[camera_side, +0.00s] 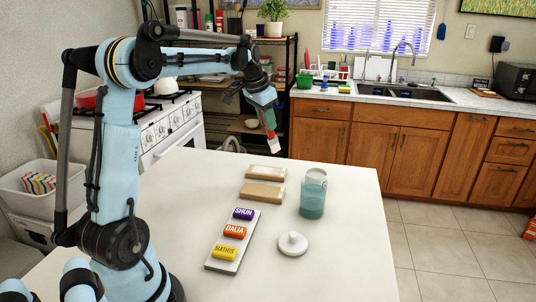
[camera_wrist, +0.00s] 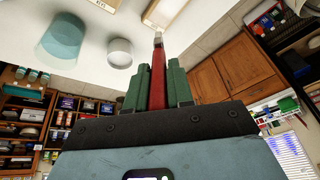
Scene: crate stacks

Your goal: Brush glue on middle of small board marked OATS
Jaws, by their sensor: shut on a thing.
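My gripper (camera_side: 266,114) is above the back edge of the white table, shut on a brush with a red handle (camera_wrist: 158,78) and a pale tip. The tip points down, apart from the boards. Two light wooden boards lie flat: a smaller one (camera_side: 263,174) at the back and a longer one (camera_side: 262,193) in front of it. In the wrist view, a board (camera_wrist: 162,12) shows just beyond the brush tip. I cannot read OATS on either. A glass jar (camera_side: 313,192) with teal contents stands right of the boards; it also shows in the wrist view (camera_wrist: 62,38).
A white round lid (camera_side: 292,244) with a knob lies in front of the jar. A pale tray (camera_side: 222,265) holds three coloured blocks marked SHUN (camera_side: 243,214), DALIA (camera_side: 234,232) and MATHIS (camera_side: 224,252). The table's right side is clear. A stove and shelf stand behind.

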